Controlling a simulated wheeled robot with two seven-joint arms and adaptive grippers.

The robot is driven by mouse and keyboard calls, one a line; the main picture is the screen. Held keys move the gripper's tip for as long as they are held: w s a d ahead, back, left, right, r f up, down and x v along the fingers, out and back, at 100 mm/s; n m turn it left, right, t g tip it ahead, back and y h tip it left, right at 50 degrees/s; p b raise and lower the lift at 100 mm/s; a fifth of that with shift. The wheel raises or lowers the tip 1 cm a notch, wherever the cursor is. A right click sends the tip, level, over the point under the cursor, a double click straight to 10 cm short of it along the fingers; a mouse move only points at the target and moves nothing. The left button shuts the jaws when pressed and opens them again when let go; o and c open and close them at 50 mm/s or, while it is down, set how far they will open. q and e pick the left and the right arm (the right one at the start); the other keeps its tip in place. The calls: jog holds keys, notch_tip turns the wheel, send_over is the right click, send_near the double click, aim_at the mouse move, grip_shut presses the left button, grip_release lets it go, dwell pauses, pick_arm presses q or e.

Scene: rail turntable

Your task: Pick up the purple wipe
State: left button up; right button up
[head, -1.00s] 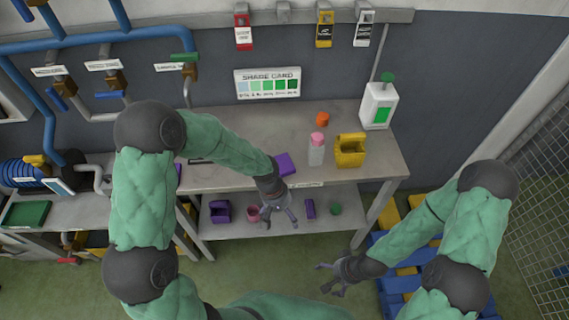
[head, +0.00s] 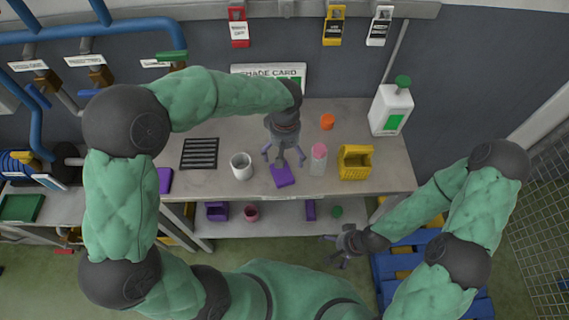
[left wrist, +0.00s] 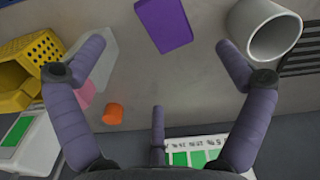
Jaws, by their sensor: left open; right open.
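The purple wipe (head: 283,175) lies flat on the worktop near its front edge, between a white mug and a pink-capped bottle. In the left wrist view the wipe (left wrist: 163,24) is at the top middle, beyond my spread fingers. My left gripper (head: 284,157) is open and empty, pointing down just behind the wipe; I see no contact. It also shows in the left wrist view (left wrist: 160,78). My right gripper (head: 336,250) is open and empty, low in front of the table.
The white mug (head: 241,166) is left of the wipe; the pink-capped bottle (head: 318,162) and yellow basket (head: 355,164) are right. An orange cup (head: 327,122) stands behind. A black slatted mat (head: 199,154) lies left. The shelf below holds a purple bin (head: 217,211).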

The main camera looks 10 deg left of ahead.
pick_arm(q)
jog(key=b, duration=0.1)
send_over(286, 172)
jog(key=f, duration=0.4)
jog(key=shift+s+a+f, duration=0.2)
jog(key=shift+s+f, duration=0.05)
jog(key=shift+f, duration=0.1)
jog(key=shift+w+d+f+b, duration=0.1)
jog(key=shift+f+b, duration=0.1)
jog(key=shift+f, duration=0.8)
jog(key=shift+w+a+f+b, duration=0.1)
jog(key=shift+f+b, duration=0.15)
jog(key=shift+f, duration=0.7)
jog(key=shift+w+d+f+b, duration=0.1)
jog(key=shift+f+b, duration=0.1)
jog(key=shift+f, duration=0.8)
jog(key=shift+c, duration=0.3)
jog(key=c, duration=0.8)
jog(key=shift+r, duration=0.2)
